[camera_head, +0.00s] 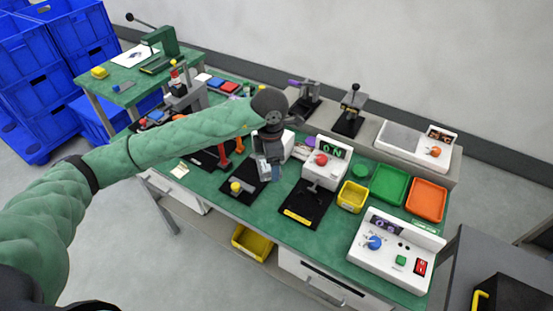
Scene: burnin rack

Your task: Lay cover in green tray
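My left arm reaches in from the left. My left gripper (266,172) points down over the middle of the bench, left of the green tray and above a black fixture with a yellow knob (236,187). Its fingers are too small to tell whether they are open, or whether they hold anything. I cannot pick out the cover with certainty. My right gripper is not in view.
A yellow bin (352,196) and a white unit with a green display (326,160) stand left of the green tray. A white control box (396,250) stands in front of it. A grey shelf (365,135) with presses runs behind. Blue crates (45,75) are stacked far left.

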